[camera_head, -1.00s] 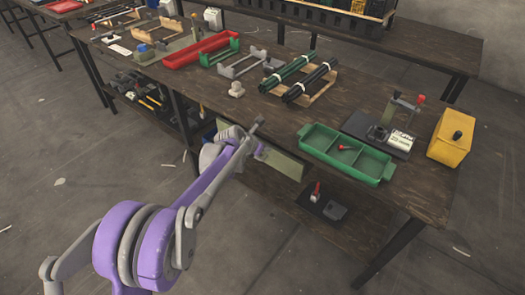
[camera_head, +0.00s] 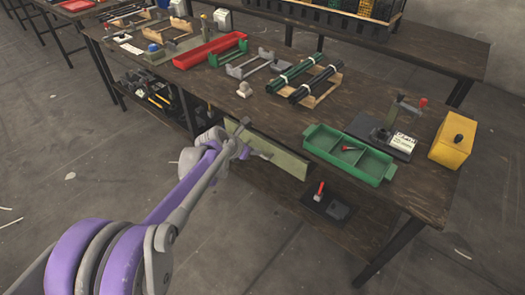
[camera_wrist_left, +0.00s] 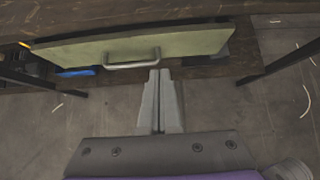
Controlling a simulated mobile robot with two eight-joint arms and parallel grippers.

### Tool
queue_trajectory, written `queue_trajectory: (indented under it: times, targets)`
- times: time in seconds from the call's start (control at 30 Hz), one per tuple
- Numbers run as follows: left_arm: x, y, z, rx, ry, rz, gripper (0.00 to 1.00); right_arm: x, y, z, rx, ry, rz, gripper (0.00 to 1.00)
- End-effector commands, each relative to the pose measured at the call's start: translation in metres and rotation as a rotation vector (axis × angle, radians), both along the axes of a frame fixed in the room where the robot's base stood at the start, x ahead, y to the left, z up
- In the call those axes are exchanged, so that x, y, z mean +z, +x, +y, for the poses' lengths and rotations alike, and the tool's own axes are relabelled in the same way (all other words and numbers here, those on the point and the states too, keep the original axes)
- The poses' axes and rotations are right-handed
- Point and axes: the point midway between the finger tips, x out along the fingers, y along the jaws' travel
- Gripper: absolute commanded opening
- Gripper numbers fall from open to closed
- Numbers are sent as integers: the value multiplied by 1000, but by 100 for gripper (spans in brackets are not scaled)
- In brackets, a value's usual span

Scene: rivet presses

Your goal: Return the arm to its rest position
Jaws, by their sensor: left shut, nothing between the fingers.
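My left arm, purple and grey, reaches in from the lower left in the head view. My left gripper (camera_head: 243,126) is at the front edge of the workbench (camera_head: 235,118), in front of the pale green drawer front (camera_head: 275,155). In the left wrist view the gripper (camera_wrist_left: 159,74) has its two fingers together with nothing between them. Just beyond the fingertips is the metal handle (camera_wrist_left: 132,61) of the drawer front (camera_wrist_left: 190,44); the fingers look apart from it, though the exact gap is unclear. My right gripper is not in view.
The floor left of the bench is mostly clear.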

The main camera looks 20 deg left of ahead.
Motion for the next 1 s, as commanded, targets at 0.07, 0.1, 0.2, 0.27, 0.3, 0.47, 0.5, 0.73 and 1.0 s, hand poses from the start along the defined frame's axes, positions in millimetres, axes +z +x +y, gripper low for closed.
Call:
queue_trajectory:
  times: [0.07,0.1,0.2,0.27,0.3,0.47,0.5,0.73,1.0]
  targets:
    - [10,-9,4,2,-1,0,0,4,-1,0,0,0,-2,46]
    - [13,-12,5,1,-1,0,0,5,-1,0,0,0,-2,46]
    - [18,-16,7,0,-1,1,0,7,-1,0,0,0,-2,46]
    - [19,-18,7,-1,-1,0,0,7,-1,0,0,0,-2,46]
    - [20,-18,7,-1,-1,0,0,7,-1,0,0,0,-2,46]
    - [21,-23,5,-25,23,-3,0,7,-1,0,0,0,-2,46]
    - [22,-29,2,-57,54,-8,0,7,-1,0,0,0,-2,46]
    - [30,-115,-27,-545,488,-80,0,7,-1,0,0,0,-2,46]
    - [13,-249,-45,-1364,1081,-190,0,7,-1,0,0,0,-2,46]
